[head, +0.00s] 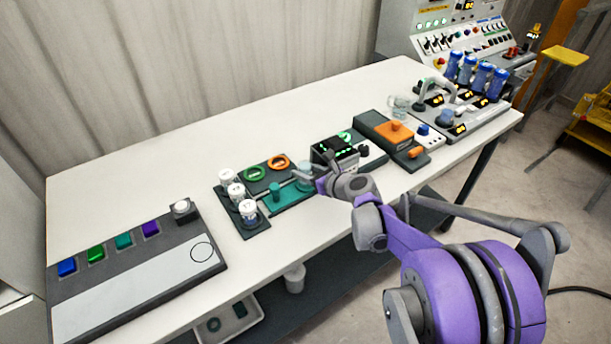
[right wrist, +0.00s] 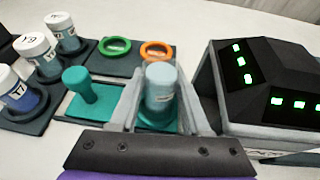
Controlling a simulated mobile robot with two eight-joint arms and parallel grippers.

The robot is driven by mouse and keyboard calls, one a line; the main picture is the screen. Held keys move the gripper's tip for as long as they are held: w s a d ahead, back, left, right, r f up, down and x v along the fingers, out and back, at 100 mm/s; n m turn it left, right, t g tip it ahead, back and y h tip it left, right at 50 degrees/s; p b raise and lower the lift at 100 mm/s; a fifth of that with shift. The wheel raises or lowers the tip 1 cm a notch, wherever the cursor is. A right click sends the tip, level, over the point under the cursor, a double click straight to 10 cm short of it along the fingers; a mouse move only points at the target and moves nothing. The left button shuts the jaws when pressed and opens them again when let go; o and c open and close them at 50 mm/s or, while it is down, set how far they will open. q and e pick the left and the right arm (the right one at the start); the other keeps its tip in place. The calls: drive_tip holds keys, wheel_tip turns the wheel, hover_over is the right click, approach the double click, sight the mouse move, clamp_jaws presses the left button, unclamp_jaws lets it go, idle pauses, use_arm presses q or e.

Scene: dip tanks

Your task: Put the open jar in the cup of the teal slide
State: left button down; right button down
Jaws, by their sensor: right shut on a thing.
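The teal slide (head: 289,199) lies on the table with its upright knob (head: 275,190) to the left; in the right wrist view the slide (right wrist: 95,106) and its knob (right wrist: 80,82) show clearly. My right gripper (head: 307,172) is shut on a clear, pale-blue jar (right wrist: 161,88), which stands upright between its fingers (right wrist: 160,92). The jar is over the right end of the slide, with teal showing around its lower part. I cannot tell whether its base touches the cup's floor. My left gripper is not in view.
White-capped jars (head: 236,191) stand in a dark rack left of the slide. A green ring (head: 255,174) and an orange ring (head: 279,162) lie behind it. A black device with green lights (head: 335,153) stands close on the right. A panel with coloured buttons (head: 140,262) lies left.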

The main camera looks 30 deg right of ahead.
drive_tip(key=shift+f, duration=0.6)
drive_tip(key=shift+f, duration=0.1)
drive_tip(key=shift+f, duration=0.15)
drive_tip(key=c, duration=0.7)
unclamp_jaws()
drive_tip(key=shift+o, duration=0.2)
drive_tip(key=shift+r, duration=0.2)
drive_tip(key=shift+s+r, duration=0.2)
drive_tip(key=shift+s, duration=0.05)
drive_tip(key=v, duration=1.1)
drive_tip(key=shift+s+p, duration=0.2)
drive_tip(key=shift+p, duration=0.15)
drive_tip(key=shift+r, duration=0.1)
